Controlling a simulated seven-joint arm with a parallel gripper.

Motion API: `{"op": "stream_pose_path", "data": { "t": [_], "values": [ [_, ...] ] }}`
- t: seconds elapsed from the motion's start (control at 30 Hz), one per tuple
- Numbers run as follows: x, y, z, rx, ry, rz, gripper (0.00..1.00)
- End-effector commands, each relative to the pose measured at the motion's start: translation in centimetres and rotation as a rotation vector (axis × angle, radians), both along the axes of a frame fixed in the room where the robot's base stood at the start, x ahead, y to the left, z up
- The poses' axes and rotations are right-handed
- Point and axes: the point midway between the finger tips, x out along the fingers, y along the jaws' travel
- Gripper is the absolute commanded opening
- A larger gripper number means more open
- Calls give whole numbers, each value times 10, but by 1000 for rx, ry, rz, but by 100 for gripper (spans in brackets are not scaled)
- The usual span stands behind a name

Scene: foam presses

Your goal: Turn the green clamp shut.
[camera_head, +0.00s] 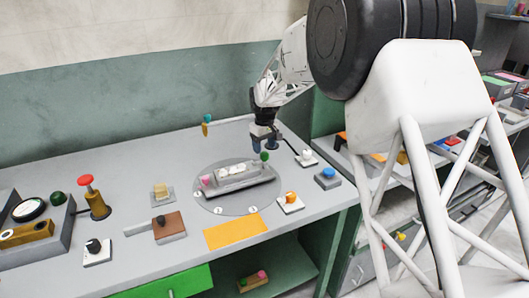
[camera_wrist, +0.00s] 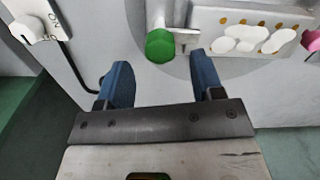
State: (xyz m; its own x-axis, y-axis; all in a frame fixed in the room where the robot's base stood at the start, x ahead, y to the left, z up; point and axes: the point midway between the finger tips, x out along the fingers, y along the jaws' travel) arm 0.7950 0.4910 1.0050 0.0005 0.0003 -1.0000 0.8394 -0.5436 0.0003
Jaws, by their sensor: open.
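The green clamp (camera_head: 264,156) has a rounded green knob at the right end of a small grey press (camera_head: 240,184) on the table. In the wrist view the green clamp's knob (camera_wrist: 160,46) sits on a pale stem, with a short metal arm reaching right toward the press plate (camera_wrist: 205,18). My gripper (camera_head: 265,138) is just above and beside the clamp. In the wrist view my gripper (camera_wrist: 161,66) shows its two blue fingers apart with nothing between them; the knob lies just beyond the gap between the tips. Contact is not visible.
A pink clamp (camera_head: 205,180) is at the press's left end. A white switch (camera_head: 306,157) with a cable stands close on the right. An orange-knobbed switch (camera_head: 290,200) and a blue button (camera_head: 327,178) stand nearby. An orange mat (camera_head: 236,231) lies in front.

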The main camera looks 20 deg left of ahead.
Motion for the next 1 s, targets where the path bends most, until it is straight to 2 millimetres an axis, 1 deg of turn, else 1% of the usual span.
{"op": "stream_pose_path", "data": {
  "t": [0.03,0.1,0.2,0.33,0.47,0.87,1.0],
  "values": [
    [0,0,7,0,-1,0,61],
    [0,0,16,0,-1,0,61],
    [0,0,26,0,0,0,61],
    [0,0,34,0,0,0,61],
    [0,0,37,0,0,0,61],
    [0,0,37,0,0,0,61],
    [-1,-4,39,0,-1,-5,61]
  ]
}}
